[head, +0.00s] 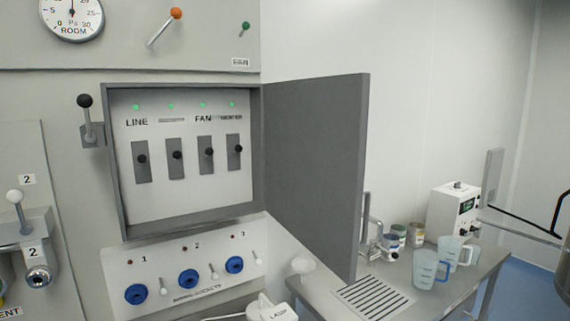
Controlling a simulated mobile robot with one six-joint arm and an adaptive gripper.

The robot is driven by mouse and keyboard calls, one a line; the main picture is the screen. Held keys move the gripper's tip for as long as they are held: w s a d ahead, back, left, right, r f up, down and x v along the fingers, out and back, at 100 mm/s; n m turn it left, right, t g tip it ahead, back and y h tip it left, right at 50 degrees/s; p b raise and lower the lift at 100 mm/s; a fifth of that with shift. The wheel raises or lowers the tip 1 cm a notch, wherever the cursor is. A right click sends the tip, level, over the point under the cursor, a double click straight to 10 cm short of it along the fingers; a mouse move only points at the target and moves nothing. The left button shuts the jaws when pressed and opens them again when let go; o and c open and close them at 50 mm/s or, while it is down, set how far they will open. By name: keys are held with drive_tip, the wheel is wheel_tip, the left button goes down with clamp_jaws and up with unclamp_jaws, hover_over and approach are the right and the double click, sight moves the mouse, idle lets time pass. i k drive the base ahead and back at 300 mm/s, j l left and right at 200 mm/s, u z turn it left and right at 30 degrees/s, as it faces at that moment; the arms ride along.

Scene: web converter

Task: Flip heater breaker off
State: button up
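The heater breaker (238,150) is the rightmost of several black-knobbed switches in an open grey breaker box (120,190). Its knob sits near the middle of its dark slot, and the green light (232,104) above it is lit. The fan breaker (209,153) is just to its left. An unreadably labelled breaker (178,156) and the line breaker (142,159) are further left. Their green lights are also lit. My gripper does not show in the head view.
The grey box door (315,170) stands open to the right. A black-knobbed lever (86,115) sticks out left of the box. Below are blue sockets (188,279) and a white lamp plug (268,308). A side table (330,298) holds jugs (428,268) and a white instrument (452,212).

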sight(238, 148)
drive_tip(key=i+l+u, duration=0.15)
drive_tip(key=l+u, duration=0.25)
drive_tip(key=i+l+u, duration=0.15)
drive_tip(key=l+u, duration=1.1)
drive_tip(key=l, duration=0.5)
